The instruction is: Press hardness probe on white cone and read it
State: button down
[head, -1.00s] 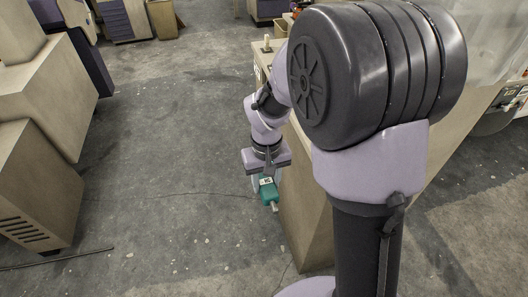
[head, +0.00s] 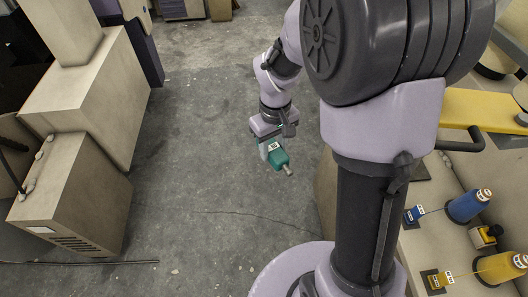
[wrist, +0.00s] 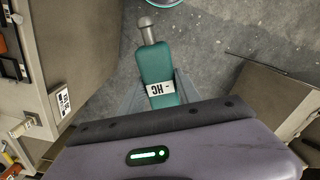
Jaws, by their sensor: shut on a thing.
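The hardness probe (head: 279,159) is a teal block with a white label and a grey metal tip. My gripper (head: 268,146) is shut on it and holds it in the air over the grey floor, tip pointing down and to the right. The tip touches nothing that I can see. I cannot make out a white cone for certain in either view.
At the right, a beige bench (head: 424,250) carries a blue cone (head: 467,207) and a yellow cone (head: 503,267), with a yellow bar (head: 480,107) farther back. Beige cabinets (head: 75,195) stand at the left. The floor (head: 200,150) between is clear.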

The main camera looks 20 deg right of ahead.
jog(key=s+d+r+n+p, duration=0.1)
jog(key=d+r+n+p, duration=0.1)
jog(key=r+p, duration=1.1)
jog(key=s+d+r+n+p, duration=0.1)
jog(key=d+r+n+p, duration=0.2)
jog(key=r+p, duration=1)
notch_tip(320, 180, up, 10)
jog(key=shift+d+f, duration=0.1)
jog(key=shift+d, duration=0.3)
jog(key=shift+s+d, duration=0.9)
jog(key=shift+s, duration=0.25)
jog(key=shift+s+d, duration=0.85)
jog(key=shift+s, duration=0.25)
jog(key=shift+s+d, duration=0.55)
jog(key=shift+s, duration=0.15)
jog(key=w+a, duration=0.4)
jog(key=w, duration=0.1)
jog(key=shift+w+p, duration=0.3)
jog(key=shift+p, duration=0.1)
